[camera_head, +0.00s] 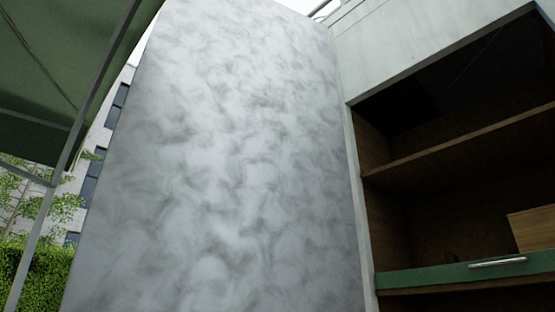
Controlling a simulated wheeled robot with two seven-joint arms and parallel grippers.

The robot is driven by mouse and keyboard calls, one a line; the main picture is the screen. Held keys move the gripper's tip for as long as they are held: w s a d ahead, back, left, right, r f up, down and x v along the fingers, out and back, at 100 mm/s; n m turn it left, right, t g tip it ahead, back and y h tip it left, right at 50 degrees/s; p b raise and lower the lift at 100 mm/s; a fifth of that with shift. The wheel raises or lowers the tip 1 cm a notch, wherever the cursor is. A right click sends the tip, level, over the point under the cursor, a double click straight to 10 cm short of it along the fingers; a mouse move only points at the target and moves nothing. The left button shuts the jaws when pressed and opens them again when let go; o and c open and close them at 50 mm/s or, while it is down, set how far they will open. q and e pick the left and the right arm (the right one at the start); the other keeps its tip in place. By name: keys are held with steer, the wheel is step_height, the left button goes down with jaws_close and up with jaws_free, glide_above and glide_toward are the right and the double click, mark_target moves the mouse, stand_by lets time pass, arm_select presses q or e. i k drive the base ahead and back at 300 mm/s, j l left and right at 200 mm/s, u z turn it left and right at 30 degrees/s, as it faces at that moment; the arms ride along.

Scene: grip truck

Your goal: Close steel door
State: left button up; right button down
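A tall grey steel door (225,170) with a mottled, cloudy surface fills the middle of the head view. It stands open, with its right edge along the pale frame (352,170) of the truck body. Its bottom edge is out of view, and I see no handle on it. Neither my left nor my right gripper shows in the picture.
To the right is the open dark interior with wooden shelves (460,146), a green drawer front with a metal handle (497,262) and a wooden box (532,228). A green canopy (60,70) on metal poles, a hedge (40,272) and a building (95,180) are at left.

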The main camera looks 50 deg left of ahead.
mark_target(223, 184)
steer(key=j+z, duration=0.35)
steer(key=k+j+z, duration=0.15)
steer(key=j+z, duration=0.2)
steer(key=k+j+z, duration=0.3)
steer(key=j, duration=0.15)
steer(key=i, duration=0.1)
